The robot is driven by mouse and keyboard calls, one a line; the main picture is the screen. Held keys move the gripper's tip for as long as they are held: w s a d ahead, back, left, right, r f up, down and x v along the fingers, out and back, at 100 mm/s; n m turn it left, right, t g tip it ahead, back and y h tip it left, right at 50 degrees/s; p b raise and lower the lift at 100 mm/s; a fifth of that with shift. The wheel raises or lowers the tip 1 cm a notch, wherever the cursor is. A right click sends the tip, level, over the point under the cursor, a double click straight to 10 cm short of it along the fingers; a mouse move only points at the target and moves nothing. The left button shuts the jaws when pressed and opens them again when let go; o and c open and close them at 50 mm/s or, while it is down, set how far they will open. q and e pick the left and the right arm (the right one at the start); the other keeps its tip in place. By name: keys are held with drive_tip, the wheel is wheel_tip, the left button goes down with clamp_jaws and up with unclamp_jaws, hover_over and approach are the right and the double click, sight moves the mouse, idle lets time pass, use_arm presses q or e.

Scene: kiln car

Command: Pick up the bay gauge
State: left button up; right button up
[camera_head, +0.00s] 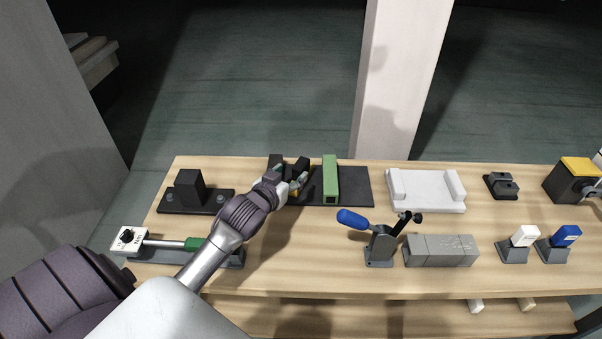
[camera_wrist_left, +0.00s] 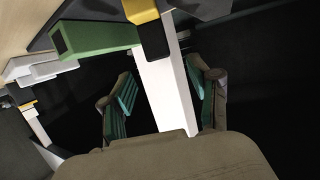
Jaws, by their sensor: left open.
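A green bar (camera_head: 330,180) lies on a dark mat (camera_head: 357,186) near the back of the bench. A yellow piece (camera_head: 293,190) shows partly behind my left gripper (camera_head: 297,178), on the left part of the mat. I cannot tell for sure which of them is the bay gauge. The left wrist view shows the green bar (camera_wrist_left: 95,38) and the yellow piece (camera_wrist_left: 142,10) with a black end, beyond the fingertips. My left gripper (camera_wrist_left: 163,78) is open, its teal-padded fingers apart with nothing held. My right gripper is out of view.
A black block fixture (camera_head: 190,190) stands left of the mat. A white cradle (camera_head: 427,190) stands to its right. A pale post (camera_head: 397,80) rises behind the bench.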

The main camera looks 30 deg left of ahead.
sight(300, 165)
use_arm(q)
drive_tip(key=p+x, duration=0.1)
drive_tip(key=x, duration=0.6)
drive_tip(key=shift+w+a+f, duration=0.1)
drive_tip(key=shift+w, duration=0.2)
clamp_jaws()
